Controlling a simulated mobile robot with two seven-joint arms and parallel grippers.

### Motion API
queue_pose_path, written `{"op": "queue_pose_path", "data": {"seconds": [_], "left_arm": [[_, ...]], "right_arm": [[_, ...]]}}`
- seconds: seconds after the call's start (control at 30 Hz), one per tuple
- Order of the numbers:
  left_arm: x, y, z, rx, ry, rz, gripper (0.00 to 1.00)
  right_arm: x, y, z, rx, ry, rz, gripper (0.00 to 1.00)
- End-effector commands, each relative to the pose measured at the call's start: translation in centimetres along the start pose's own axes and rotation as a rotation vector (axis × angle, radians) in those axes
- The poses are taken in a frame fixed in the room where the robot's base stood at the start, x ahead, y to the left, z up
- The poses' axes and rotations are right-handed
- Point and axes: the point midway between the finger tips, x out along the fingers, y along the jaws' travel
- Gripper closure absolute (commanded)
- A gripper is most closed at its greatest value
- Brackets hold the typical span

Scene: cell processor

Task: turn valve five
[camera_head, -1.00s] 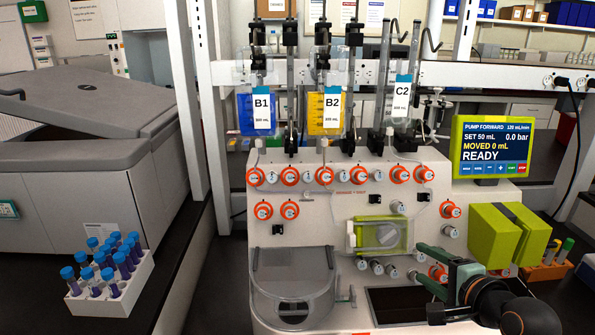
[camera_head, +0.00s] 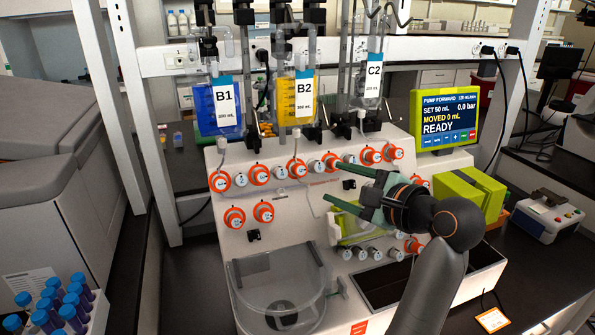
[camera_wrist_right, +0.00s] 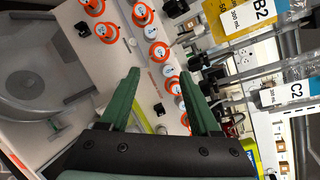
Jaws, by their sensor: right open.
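The orange-collared valve knobs run in a row across the sloped white panel, with one at the left end (camera_head: 220,181), one further along (camera_head: 297,168), one beside my upper fingertip (camera_head: 331,161) and one right of it (camera_head: 370,155). Their numbers are too small to read, so I cannot tell which is valve five. My right gripper (camera_head: 333,182) is open and empty, its green fingers pointing at the panel just below the row. In the right wrist view the gripper (camera_wrist_right: 160,74) spreads its fingers, with an orange knob (camera_wrist_right: 160,52) ahead of the gap. My left gripper is not in view.
Bags B1 (camera_head: 205,108), B2 (camera_head: 290,100) and C2 (camera_head: 371,82) hang above the row. The pump screen (camera_head: 447,118) reads READY. A clear bowl (camera_head: 280,290) sits low at the panel's front. A rack of blue-capped tubes (camera_head: 95,318) stands at the lower left.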

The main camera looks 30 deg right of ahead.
Motion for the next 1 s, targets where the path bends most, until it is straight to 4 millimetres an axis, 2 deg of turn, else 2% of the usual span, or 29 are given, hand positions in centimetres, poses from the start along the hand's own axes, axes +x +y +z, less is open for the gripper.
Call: {"op": "queue_pose_path", "data": {"seconds": [0.3,0.5,0.7,1.0], "left_arm": [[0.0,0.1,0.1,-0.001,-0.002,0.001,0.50],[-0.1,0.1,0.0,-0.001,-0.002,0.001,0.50],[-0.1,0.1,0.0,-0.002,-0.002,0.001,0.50],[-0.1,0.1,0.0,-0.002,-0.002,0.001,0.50]], "right_arm": [[6.5,0.1,0.1,-0.002,0.000,0.004,0.37],[9.6,0.1,0.1,-0.002,0.000,0.002,0.37],[11.1,0.0,0.1,-0.004,0.000,0.000,0.37],[11.3,0.1,0.0,-0.005,0.001,0.000,0.37]]}}
